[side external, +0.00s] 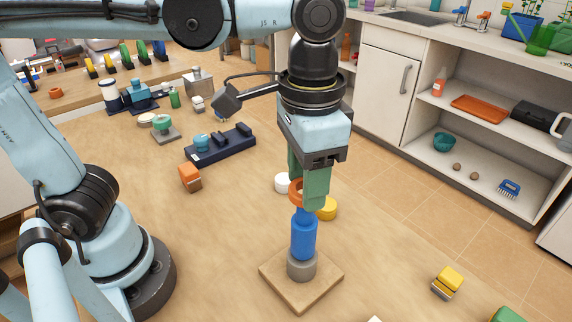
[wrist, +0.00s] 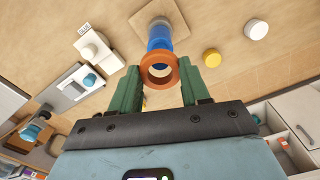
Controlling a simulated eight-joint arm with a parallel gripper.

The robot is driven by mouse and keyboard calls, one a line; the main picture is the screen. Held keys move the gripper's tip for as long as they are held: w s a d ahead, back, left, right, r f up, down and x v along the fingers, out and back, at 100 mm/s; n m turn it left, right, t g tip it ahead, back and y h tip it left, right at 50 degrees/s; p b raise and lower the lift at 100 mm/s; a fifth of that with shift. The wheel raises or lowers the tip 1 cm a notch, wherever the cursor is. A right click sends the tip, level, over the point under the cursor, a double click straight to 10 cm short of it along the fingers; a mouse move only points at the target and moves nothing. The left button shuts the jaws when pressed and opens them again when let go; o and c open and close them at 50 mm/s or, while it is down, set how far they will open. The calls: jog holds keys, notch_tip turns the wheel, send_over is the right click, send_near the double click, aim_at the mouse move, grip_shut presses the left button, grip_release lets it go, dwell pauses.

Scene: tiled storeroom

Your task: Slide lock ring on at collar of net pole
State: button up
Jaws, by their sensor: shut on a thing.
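My gripper (side external: 306,188) points down with its green fingers shut on an orange lock ring (side external: 296,186). The ring also shows between the fingertips in the wrist view (wrist: 145,72). The net pole (side external: 303,238) is blue and stands upright, with a grey collar (side external: 301,266) at its foot, on a square tan base (side external: 328,272). In the side view the ring is at the pole's top end, well above the collar. The fingers partly hide the ring there, and I cannot tell if it is around the pole tip or just above it. The blue pole runs behind the ring in the wrist view (wrist: 159,38).
A yellow disc (side external: 327,208) and a white disc (side external: 283,183) lie behind the pole. A dark blue rack (side external: 222,146), an orange block (side external: 190,178) and a yellow-and-grey block (side external: 447,282) are also on the table. The surface around the base is clear.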

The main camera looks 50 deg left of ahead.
jog(key=shift+f, duration=2.35)
jog(key=o, duration=1.1)
jog(key=shift+r, duration=0.1)
notch_tip(320, 180, up, 12)
jog(key=shift+f, duration=0.1)
jog(key=w+a+f+n+t, duration=0.1)
jog(key=a+f+t, duration=0.1)
jog(key=a+f, duration=0.2)
jog(key=w+a+f+n+t, duration=0.1)
jog(key=a+f+t, duration=0.1)
jog(key=a+f, duration=0.3)
jog(key=w+a+f+n+t, duration=0.2)
jog(key=a+f, duration=0.3)
jog(key=a, duration=0.3)
jog(key=shift+t, duration=0.6)
